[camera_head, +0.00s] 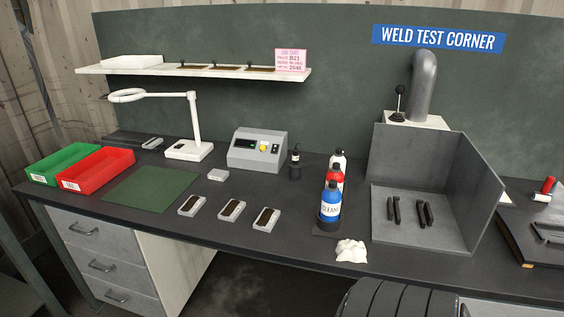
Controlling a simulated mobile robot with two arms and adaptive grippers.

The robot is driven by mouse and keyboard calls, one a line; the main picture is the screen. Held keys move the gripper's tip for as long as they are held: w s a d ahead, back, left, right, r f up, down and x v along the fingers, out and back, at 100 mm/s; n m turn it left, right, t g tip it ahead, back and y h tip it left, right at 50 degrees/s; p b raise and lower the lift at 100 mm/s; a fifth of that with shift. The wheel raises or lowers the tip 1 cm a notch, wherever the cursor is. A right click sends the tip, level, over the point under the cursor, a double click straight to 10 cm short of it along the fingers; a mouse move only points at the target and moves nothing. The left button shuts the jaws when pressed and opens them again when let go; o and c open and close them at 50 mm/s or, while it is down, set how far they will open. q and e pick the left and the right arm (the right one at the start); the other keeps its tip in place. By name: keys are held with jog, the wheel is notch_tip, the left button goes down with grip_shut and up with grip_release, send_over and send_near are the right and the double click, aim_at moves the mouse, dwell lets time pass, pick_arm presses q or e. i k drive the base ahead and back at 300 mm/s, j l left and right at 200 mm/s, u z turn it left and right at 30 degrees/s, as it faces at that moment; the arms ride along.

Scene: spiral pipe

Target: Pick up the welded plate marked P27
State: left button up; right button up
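Three small pale plates with dark strips across their middles lie in a row on the dark bench: a left plate (184,210), a middle plate (223,215) and a right plate (274,217). They lie apart from each other, near the front edge. No marking on them is readable, so I cannot tell which is P27. Several darker flat pieces (228,68) lie on the wall shelf (130,73), also without readable marks. Neither of my grippers shows in the head view.
A green tray (62,163), red tray (97,170) and green mat (150,190) are left. A lamp (190,150) and grey device (257,151) stand behind. Bottles (330,206), a white cloth (351,251) and a grey booth (435,236) are right. A pink card (291,60) is on the shelf.

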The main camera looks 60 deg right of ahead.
aim_at(192, 206)
jog(key=z, duration=1.5)
